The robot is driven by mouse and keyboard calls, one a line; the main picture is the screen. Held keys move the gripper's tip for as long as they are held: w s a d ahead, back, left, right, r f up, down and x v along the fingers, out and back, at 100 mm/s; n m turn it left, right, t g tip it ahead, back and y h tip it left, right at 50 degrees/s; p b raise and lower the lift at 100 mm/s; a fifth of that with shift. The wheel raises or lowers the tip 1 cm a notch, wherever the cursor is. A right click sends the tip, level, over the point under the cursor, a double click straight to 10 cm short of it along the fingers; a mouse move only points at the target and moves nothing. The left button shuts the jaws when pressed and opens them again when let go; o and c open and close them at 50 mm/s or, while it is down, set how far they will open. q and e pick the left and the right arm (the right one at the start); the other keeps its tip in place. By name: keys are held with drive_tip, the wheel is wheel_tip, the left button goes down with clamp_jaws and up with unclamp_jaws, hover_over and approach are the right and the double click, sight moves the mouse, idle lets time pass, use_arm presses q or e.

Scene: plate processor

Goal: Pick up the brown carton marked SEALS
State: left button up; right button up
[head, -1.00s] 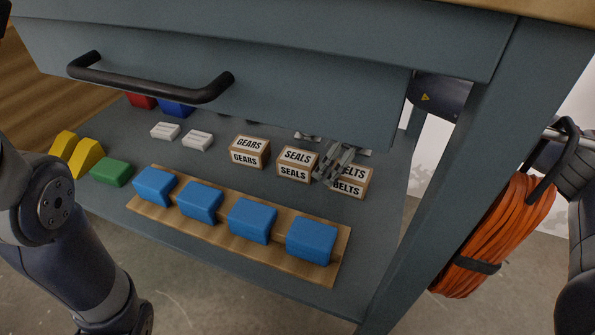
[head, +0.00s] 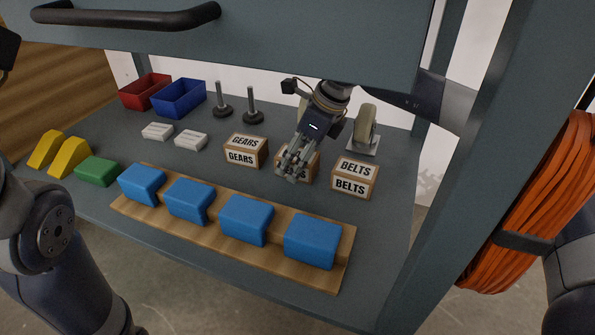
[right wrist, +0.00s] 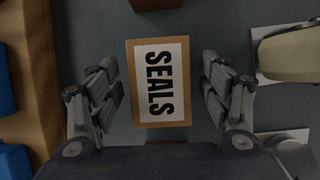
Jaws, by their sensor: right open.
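The brown SEALS carton is mostly hidden behind my right gripper in the head view, with a brown edge (head: 311,166) showing. In the right wrist view its white SEALS label (right wrist: 160,82) faces the camera. My right gripper (head: 292,168) is open, and in the right wrist view its fingers (right wrist: 162,88) stand on either side of the carton with a gap on each side. The carton stands on the grey shelf between the GEARS carton (head: 243,150) and the BELTS carton (head: 353,178). My left gripper is not in view.
Several blue blocks (head: 247,219) sit on a wooden board (head: 285,263) in front. A caster wheel (head: 366,128) stands behind the cartons. Red (head: 145,88) and blue bins (head: 180,97) stand at the back left.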

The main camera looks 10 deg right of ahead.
drive_tip(key=shift+c, duration=0.6)
drive_tip(key=c, duration=1.1)
